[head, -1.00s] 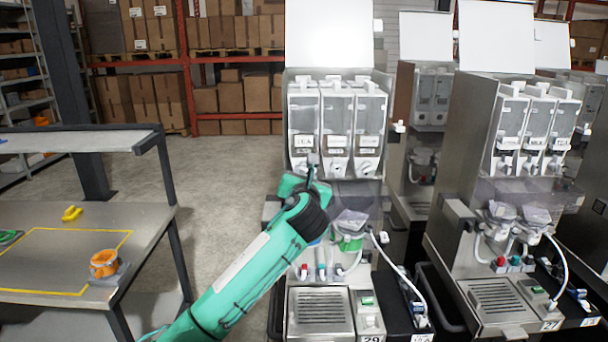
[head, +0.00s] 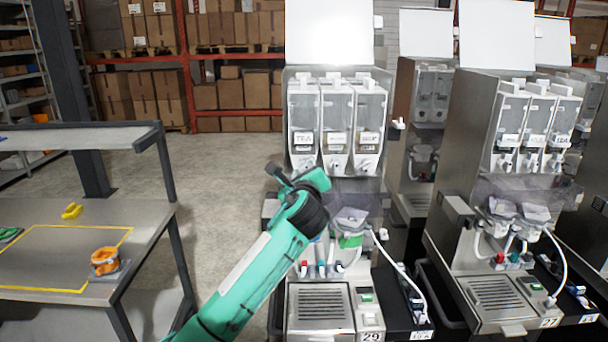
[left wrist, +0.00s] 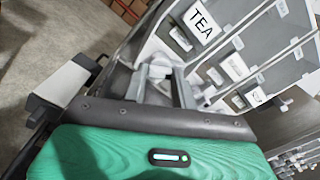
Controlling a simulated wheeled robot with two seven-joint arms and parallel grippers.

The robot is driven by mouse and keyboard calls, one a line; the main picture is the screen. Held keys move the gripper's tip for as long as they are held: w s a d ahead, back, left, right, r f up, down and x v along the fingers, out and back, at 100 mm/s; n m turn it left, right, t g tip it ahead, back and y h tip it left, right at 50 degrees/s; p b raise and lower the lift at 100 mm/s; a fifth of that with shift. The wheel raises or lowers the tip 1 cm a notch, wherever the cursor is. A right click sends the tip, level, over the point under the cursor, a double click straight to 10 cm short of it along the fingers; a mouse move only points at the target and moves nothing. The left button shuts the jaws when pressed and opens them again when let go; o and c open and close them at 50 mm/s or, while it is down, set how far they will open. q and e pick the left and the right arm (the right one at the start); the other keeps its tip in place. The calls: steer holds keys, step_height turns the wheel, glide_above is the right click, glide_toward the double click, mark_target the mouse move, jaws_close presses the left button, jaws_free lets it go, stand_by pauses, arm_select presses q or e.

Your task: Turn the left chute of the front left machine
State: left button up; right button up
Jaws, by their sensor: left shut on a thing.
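The front left machine (head: 330,78) is a metal dispenser with three clear canisters. Its left canister (head: 303,112) carries a TEA label, which also shows in the left wrist view. My left gripper (head: 304,178) is in front of this canister's lower end, and its body hides the fingertips in the head view. In the left wrist view, its two grey fingers (left wrist: 160,88) are shut on the white left chute (left wrist: 158,70) below the TEA canister. The middle and right canisters' outlets are free. My right gripper is in neither view.
A second dispenser (head: 500,150) stands to the right, with hoses and trays. A metal table (head: 150,225) with an orange item (head: 104,262) and a yellow item (head: 72,211) is at the left. Bare floor (head: 225,180) lies between table and machine.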

arm_select(q)
steer(key=n+b, duration=0.1)
steer(key=n, duration=0.4)
steer(key=shift+f+n, duration=0.15)
steer(key=shift+n, duration=0.15)
steer(key=shift+n+b, duration=1.1)
steer(key=shift+n, duration=1.7)
steer(key=o, duration=1)
